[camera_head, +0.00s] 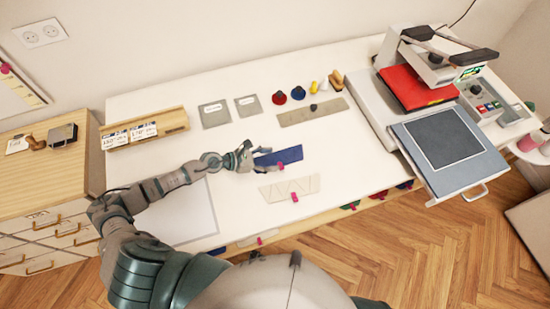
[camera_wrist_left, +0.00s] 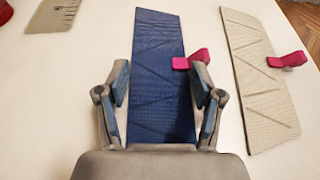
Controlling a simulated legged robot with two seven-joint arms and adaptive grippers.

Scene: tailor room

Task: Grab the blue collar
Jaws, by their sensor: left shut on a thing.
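The blue collar (camera_head: 286,155) is a flat, dark blue strip on the white table. It also shows in the wrist view (camera_wrist_left: 158,40), running away from my gripper, with a pink tab (camera_wrist_left: 192,59) at its right edge. My left gripper (camera_head: 256,159) is at the collar's left end in the head view. In the wrist view the fingers of my left gripper (camera_wrist_left: 160,88) stand on either side of the near part of the collar, shut on it. The collar still looks flat along the table. My right gripper is not in view.
A beige collar (camera_head: 289,188) with a pink tab lies close beside the blue one. A heat press (camera_head: 425,90) stands at the right. Small knobs (camera_head: 279,97) and a grey plate (camera_head: 312,111) lie behind. A label rack (camera_head: 145,128) is at the left.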

